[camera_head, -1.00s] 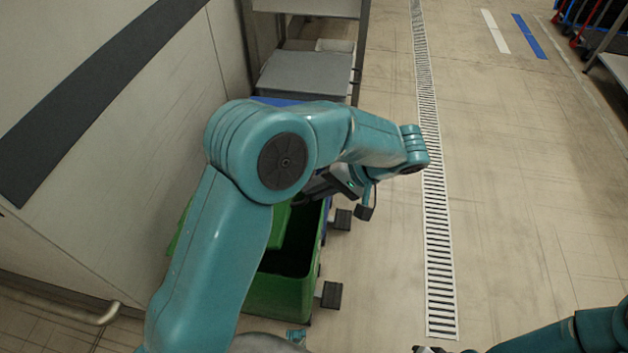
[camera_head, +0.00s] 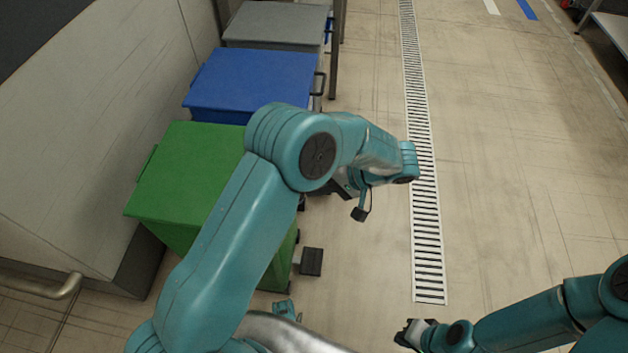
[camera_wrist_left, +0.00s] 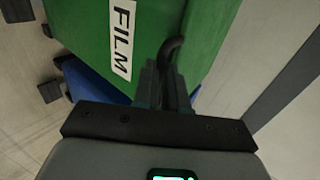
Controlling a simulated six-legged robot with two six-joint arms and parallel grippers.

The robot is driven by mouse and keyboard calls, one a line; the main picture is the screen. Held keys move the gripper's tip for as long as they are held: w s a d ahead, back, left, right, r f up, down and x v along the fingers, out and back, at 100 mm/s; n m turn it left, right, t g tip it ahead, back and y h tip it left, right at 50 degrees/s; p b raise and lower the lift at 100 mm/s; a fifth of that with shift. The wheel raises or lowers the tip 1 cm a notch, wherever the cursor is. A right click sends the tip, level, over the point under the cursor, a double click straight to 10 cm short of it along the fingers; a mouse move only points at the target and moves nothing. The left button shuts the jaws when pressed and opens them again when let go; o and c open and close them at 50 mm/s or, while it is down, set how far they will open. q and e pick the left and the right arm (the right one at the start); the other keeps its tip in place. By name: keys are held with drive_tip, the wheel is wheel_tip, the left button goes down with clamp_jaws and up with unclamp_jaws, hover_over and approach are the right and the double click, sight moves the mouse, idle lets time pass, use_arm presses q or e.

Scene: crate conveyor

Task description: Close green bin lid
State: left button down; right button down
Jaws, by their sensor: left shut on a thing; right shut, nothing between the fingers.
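The green bin (camera_head: 174,232) stands by the wall, and its flat green lid (camera_head: 190,170) lies over its top; my left arm covers the lid's right part. In the left wrist view, the green bin's side (camera_wrist_left: 85,30) carries a white FILM label (camera_wrist_left: 122,38). My left gripper (camera_wrist_left: 166,86) is shut on the dark curved lid handle (camera_wrist_left: 173,46). In the head view the left fingers and the handle are mostly hidden by my arm. My right gripper (camera_head: 405,337) is shut and empty, low over the floor at the bottom right.
A blue-lidded bin (camera_head: 252,80) stands just behind the green one, and a grey-lidded bin (camera_head: 275,22) is behind that. A metal rail (camera_head: 45,288) is at the lower left. A floor drain (camera_head: 424,170) runs along clear floor to the right.

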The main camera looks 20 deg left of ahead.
use_arm(q)
drive_tip(key=f, duration=0.2)
drive_tip(key=f+b, duration=0.1)
drive_tip(key=shift+s+d, duration=0.25)
use_arm(e)
drive_tip(key=shift+d+f, duration=0.25)
drive_tip(key=shift+f, duration=0.55)
use_arm(q)
drive_tip(key=shift+f, duration=0.1)
drive_tip(key=c, duration=1.2)
unclamp_jaws()
drive_tip(key=shift+w+a+f, duration=0.1)
drive_tip(key=shift+f, duration=0.05)
drive_tip(key=shift+o, duration=0.2)
drive_tip(key=shift+w, duration=0.1)
use_arm(e)
drive_tip(key=shift+a, duration=0.15)
use_arm(q)
drive_tip(key=shift+r, duration=0.25)
